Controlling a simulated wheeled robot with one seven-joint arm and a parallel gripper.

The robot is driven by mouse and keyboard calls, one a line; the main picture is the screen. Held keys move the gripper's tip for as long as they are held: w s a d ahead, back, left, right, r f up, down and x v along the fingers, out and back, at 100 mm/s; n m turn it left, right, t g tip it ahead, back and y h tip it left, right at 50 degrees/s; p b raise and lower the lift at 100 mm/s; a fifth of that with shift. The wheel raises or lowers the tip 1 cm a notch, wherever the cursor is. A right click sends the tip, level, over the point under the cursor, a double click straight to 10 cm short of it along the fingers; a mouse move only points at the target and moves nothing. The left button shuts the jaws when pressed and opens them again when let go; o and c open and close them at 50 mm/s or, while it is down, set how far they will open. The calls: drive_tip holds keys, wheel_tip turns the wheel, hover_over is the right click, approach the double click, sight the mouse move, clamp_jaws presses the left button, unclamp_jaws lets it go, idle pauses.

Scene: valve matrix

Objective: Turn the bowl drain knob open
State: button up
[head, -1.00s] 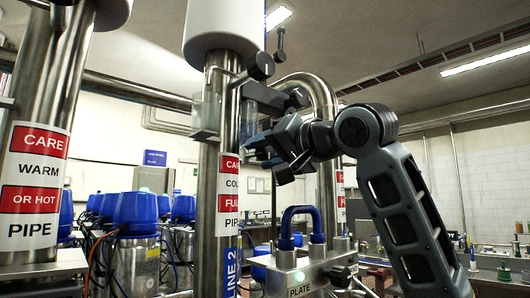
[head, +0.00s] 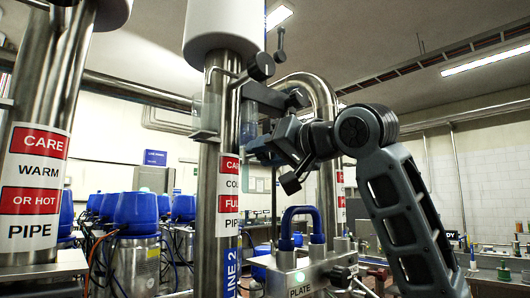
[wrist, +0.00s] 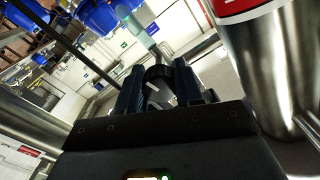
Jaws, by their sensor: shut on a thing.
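My gripper (head: 258,146) is at the steel pipe labelled "LINE 2" (head: 229,262) in the head view, just below a clear glass bowl (head: 249,112). In the wrist view, both fingers of my gripper (wrist: 161,84) are closed around a dark, rounded knob (wrist: 158,71), which I take to be the bowl drain knob. Most of the knob is hidden between the fingers. In the head view the gripper hides it, and I cannot read its open or shut position.
A pipe labelled "CARE WARM OR HOT PIPE" (head: 36,190) stands at left. A curved steel pipe (head: 326,100) rises behind my wrist. Dark brackets (head: 265,95) are close above my gripper.

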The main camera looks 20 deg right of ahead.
drive_tip(key=n, duration=1.1)
drive_tip(key=shift+n, duration=0.3)
drive_tip(key=shift+n+b, duration=0.5)
drive_tip(key=shift+n, duration=1.5)
drive_tip(key=o, duration=1)
drive_tip(key=shift+o, duration=0.2)
